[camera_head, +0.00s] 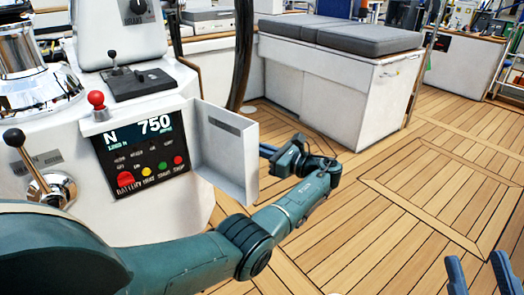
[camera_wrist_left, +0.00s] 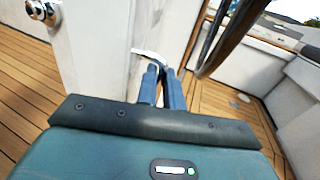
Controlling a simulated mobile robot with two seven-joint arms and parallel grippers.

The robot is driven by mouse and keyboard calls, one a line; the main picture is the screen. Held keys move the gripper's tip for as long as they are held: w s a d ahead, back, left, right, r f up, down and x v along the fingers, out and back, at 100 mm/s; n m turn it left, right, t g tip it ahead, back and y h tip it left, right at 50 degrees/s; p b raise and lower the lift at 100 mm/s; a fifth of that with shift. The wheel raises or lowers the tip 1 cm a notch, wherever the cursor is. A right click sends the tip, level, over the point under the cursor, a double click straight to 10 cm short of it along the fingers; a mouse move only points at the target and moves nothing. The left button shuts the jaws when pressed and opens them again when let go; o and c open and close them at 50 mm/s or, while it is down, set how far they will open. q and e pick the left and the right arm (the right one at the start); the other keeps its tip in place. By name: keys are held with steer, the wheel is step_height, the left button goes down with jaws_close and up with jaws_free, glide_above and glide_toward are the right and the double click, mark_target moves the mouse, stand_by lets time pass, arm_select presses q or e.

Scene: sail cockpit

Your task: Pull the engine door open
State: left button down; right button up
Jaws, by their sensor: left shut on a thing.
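The engine door (camera_head: 222,158) is a white panel standing swung out from the console, at the right of the lit control panel (camera_head: 140,150) with its "750" display. In the left wrist view the door (camera_wrist_left: 100,45) is a tall white panel. My left gripper (camera_head: 268,151) is behind the door's outer edge. In the left wrist view its blue fingers (camera_wrist_left: 162,85) are shut on a small white handle (camera_wrist_left: 146,54) at the door; the exact contact is partly hidden. My right gripper (camera_head: 480,270) shows at the lower right, its blue fingers apart and empty.
A red-knobbed lever (camera_head: 96,100) and a black-knobbed lever (camera_head: 25,150) stick out at the console's left. A white bench with grey cushions (camera_head: 340,35) stands behind. The wooden deck (camera_head: 400,200) to the right is clear.

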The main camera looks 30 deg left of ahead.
arm_select(q)
steer(key=shift+s+a, duration=0.1)
steer(key=c, duration=1.5)
jaws_free()
steer(key=shift+c, duration=0.2)
